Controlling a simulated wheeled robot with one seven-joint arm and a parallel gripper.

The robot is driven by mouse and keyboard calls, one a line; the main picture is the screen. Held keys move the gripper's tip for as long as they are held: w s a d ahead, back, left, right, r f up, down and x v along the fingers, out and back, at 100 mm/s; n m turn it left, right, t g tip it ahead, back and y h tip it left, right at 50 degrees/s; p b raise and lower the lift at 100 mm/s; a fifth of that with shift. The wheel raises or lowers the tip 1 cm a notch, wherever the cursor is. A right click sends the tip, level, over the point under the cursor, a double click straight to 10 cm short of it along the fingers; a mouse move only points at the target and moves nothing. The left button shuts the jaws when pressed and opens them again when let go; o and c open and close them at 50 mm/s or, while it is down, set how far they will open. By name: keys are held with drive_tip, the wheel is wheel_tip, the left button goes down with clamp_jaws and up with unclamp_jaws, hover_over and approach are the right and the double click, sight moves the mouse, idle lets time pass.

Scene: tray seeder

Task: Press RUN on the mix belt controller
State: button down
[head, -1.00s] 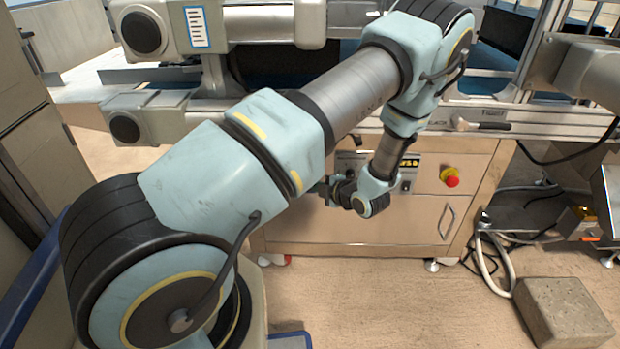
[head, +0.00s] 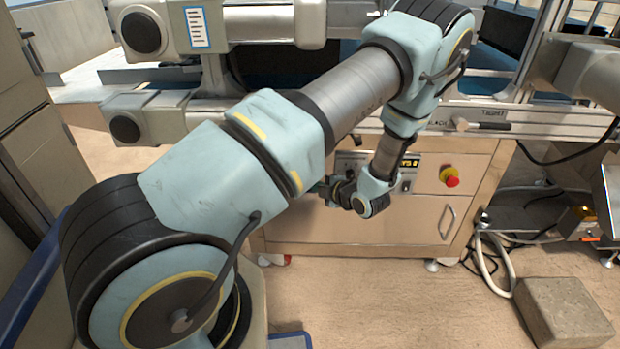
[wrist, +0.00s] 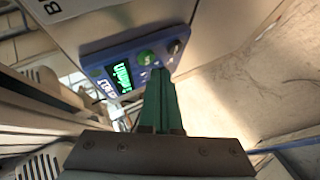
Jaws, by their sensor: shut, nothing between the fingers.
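In the wrist view a blue control panel (wrist: 97,62) is fixed to a pale housing. It has a lit green display (wrist: 120,78), a round green button (wrist: 147,58) and a dark knob (wrist: 176,47). Its lettering is tilted and too small to read surely. My gripper (wrist: 159,74) is shut and empty, with its green fingers pointing at the panel's lower edge, just below the green button. I cannot tell whether the tips touch it. In the head view my gripper (head: 324,188) is small and dark in front of the cabinet, and I cannot make out the blue panel there.
The beige cabinet (head: 350,231) stands behind my wrist, with a red stop button (head: 452,181) on a yellow base and a yellow-lit display (head: 408,164). A conveyor frame (head: 545,118) runs above. A concrete block (head: 563,312) and hoses (head: 492,255) lie on the floor at right.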

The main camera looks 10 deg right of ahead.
drive_tip(key=shift+w, duration=0.15)
idle(0.5)
drive_tip(key=shift+w+d, duration=0.1)
drive_tip(key=shift+w, duration=0.2)
